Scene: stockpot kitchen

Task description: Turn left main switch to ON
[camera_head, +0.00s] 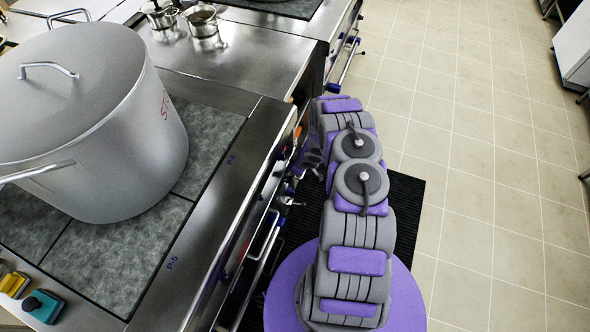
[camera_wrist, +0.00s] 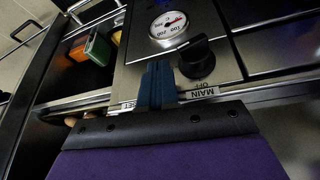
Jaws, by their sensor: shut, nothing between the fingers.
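In the wrist view, a black rotary knob (camera_wrist: 197,57) sits on the steel front panel, with a label reading MAIN and OFF (camera_wrist: 203,91) next to it. Whether it is the left main switch cannot be told from this view alone. My gripper (camera_wrist: 157,82) is shut and empty, its blue fingers together just left of the knob. I cannot tell whether they touch it. In the head view my arm reaches along the right side of the cooker, and the front panel is seen edge-on, so the knob cannot be made out there.
A round gauge (camera_wrist: 170,28) is above the fingers in the wrist view, with orange (camera_wrist: 77,53) and green (camera_wrist: 97,48) blocks to the left. In the head view, a large lidded stockpot (camera_head: 92,125) stands on the cooktop (camera_head: 215,130). Tiled floor (camera_head: 490,150) is open to the right.

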